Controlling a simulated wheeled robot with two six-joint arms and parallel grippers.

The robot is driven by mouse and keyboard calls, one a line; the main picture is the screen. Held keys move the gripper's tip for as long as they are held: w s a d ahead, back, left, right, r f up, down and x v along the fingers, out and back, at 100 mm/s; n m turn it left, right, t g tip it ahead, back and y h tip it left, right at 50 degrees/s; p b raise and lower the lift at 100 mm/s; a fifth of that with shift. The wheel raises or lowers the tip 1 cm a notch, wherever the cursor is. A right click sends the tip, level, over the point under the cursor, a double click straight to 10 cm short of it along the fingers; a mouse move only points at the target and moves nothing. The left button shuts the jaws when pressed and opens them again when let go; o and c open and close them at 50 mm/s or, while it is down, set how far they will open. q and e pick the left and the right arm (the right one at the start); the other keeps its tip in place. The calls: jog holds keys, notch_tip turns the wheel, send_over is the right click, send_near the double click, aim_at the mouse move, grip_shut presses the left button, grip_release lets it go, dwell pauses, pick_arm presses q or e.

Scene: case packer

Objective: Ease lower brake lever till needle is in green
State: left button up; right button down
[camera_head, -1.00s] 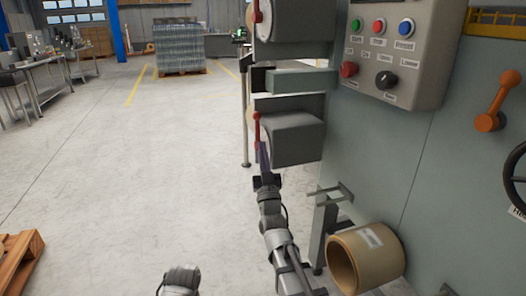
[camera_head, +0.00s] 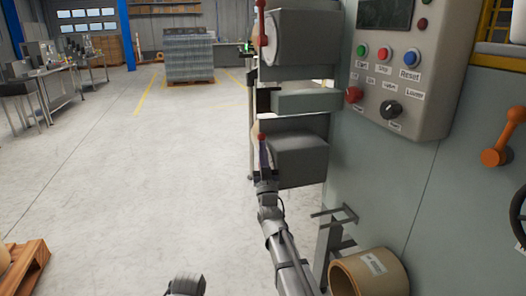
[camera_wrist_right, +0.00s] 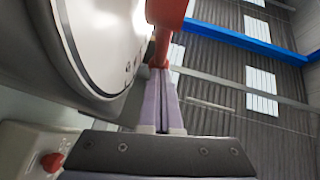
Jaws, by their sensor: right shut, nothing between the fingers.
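The lower brake unit (camera_head: 302,160) is a grey block with a round face on its left side. Its red lever (camera_head: 261,138) points up, its lower part hidden by my right gripper (camera_head: 264,158). In the right wrist view the lever (camera_wrist_right: 166,28) runs down to the closed purple fingers (camera_wrist_right: 161,90). Their tips are at or very near its end; contact cannot be told for sure. The right gripper is shut and empty. A white dial face (camera_wrist_right: 100,40) fills the upper left there; no needle or green band can be made out.
The upper brake unit (camera_head: 303,42) with its own red lever (camera_head: 262,28) sits above. The control panel (camera_head: 433,95) is to the right. A tan roll (camera_head: 345,275) and a metal bracket (camera_head: 335,215) are low beside my right arm. The floor at left is open.

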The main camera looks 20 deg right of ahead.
pick_arm(q)
jog(key=shift+s+r, duration=0.1)
jog(key=shift+s, duration=0.05)
pick_arm(e)
jog(key=shift+w+d+r, duration=0.1)
jog(key=shift+w+r, duration=0.05)
jog(key=shift+w, duration=0.75)
pick_arm(q)
jog(key=f+b, duration=0.1)
jog(key=s+a+f+b, duration=0.1)
jog(key=f+b, duration=0.1)
jog(key=a+f+b, duration=0.1)
jog(key=shift+s+f, duration=0.25)
pick_arm(e)
jog(key=s+a+f, duration=0.1)
jog(key=s+f, duration=0.1)
jog(key=s, duration=0.4)
jog(key=s+a+f, duration=0.1)
jog(key=s+f, duration=0.1)
jog(key=s, duration=0.5)
jog(key=shift+f, duration=0.25)
jog(key=shift+s, duration=0.1)
